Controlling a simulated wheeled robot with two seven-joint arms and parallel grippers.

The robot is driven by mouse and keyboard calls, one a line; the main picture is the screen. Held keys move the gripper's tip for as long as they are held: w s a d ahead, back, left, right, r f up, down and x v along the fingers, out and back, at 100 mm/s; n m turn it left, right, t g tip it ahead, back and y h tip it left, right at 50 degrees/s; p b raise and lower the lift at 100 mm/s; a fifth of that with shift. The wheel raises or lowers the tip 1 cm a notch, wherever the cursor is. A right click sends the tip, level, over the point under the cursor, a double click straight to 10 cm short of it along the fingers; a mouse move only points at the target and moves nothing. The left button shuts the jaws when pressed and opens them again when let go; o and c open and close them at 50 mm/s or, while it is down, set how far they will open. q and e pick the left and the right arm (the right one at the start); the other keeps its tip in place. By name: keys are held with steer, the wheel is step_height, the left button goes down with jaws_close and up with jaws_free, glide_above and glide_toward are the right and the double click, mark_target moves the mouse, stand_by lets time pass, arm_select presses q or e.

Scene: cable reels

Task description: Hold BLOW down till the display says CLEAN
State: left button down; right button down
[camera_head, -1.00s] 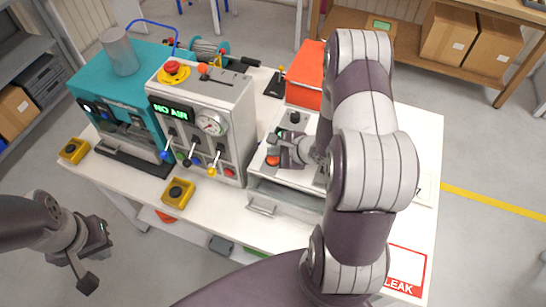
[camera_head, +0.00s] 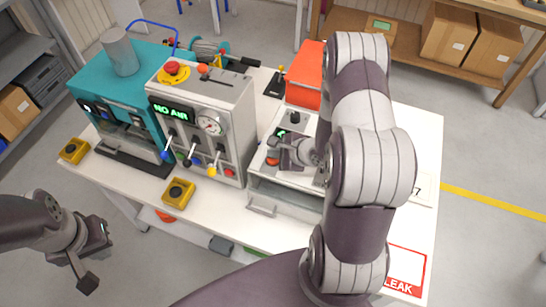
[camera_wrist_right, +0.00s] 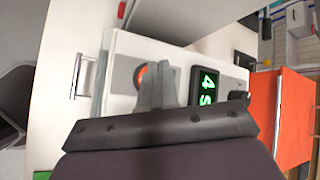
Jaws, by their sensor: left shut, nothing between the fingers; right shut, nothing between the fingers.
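A white box (camera_head: 262,184) with a drawer handle stands on the bench in the head view. On its top is an orange-red button (camera_head: 272,160), also seen in the right wrist view (camera_wrist_right: 141,77). My right gripper (camera_head: 277,146) is shut and empty over the box top. In the wrist view its fingertips (camera_wrist_right: 156,72) overlap the button's edge; I cannot tell whether they press it. Beside them a small dark display (camera_wrist_right: 204,87) shows green characters like "4 S", partly cut off. No BLOW label is readable. My left gripper (camera_head: 98,262) is shut and empty, off the bench's front left.
A grey machine (camera_head: 232,105) left of the box has a "NO AIR" display (camera_head: 172,110), a gauge, levers and a red mushroom button (camera_head: 172,68). A teal machine (camera_head: 140,85) stands further left. An orange-red bin (camera_head: 305,88) is behind the box. Yellow button boxes (camera_head: 178,193) line the front edge.

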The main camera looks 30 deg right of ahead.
mark_target(275, 161)
steer(key=shift+f, duration=0.45)
stand_by(1.6)
stand_by(3.6)
steer(key=shift+r+p, duration=0.85)
steer(key=shift+p, duration=0.2)
step_height(275, 161, up, 5)
steer(key=p, duration=0.6)
steer(key=shift+r, duration=0.15)
